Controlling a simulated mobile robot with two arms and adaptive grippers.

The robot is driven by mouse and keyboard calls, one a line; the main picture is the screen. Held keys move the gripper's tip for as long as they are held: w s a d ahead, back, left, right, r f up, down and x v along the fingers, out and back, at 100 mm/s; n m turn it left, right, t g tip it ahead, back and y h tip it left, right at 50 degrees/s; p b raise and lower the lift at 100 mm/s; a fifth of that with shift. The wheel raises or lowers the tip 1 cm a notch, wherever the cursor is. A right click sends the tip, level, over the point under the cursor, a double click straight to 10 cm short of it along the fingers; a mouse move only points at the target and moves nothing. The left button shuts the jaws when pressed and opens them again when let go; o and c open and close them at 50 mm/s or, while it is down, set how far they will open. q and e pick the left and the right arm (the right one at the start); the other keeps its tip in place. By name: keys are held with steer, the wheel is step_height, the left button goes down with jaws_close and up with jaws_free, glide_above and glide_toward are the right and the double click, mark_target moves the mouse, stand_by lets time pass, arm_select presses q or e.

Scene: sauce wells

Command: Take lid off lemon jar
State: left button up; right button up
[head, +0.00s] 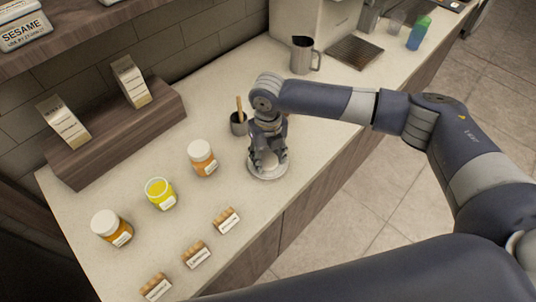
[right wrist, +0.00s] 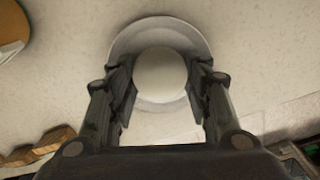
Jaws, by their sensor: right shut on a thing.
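The lemon jar (head: 160,194) stands upright on the counter, the middle of a row of three. Its top is open and shows bright yellow contents. My right gripper (head: 267,165) is to the right of the jars, pointing down over a pale round dish (head: 284,173). It is shut on a round white lid (right wrist: 160,74), which sits between its fingers in the right wrist view, over the dish (right wrist: 122,42). I cannot tell whether the lid touches the dish. My left gripper is not in view.
White-lidded jars stand on either side, one left (head: 112,228) and one right (head: 202,158). A dark cup (head: 238,126) with a wooden handle in it is close behind my gripper. Small label holders (head: 196,254) line the front edge. A metal pitcher (head: 303,56) stands farther back.

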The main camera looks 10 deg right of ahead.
mark_target(268, 159)
steer(key=o, duration=0.9)
steer(key=shift+f, duration=0.1)
step_height(268, 159, up, 12)
steer(key=b, duration=0.3)
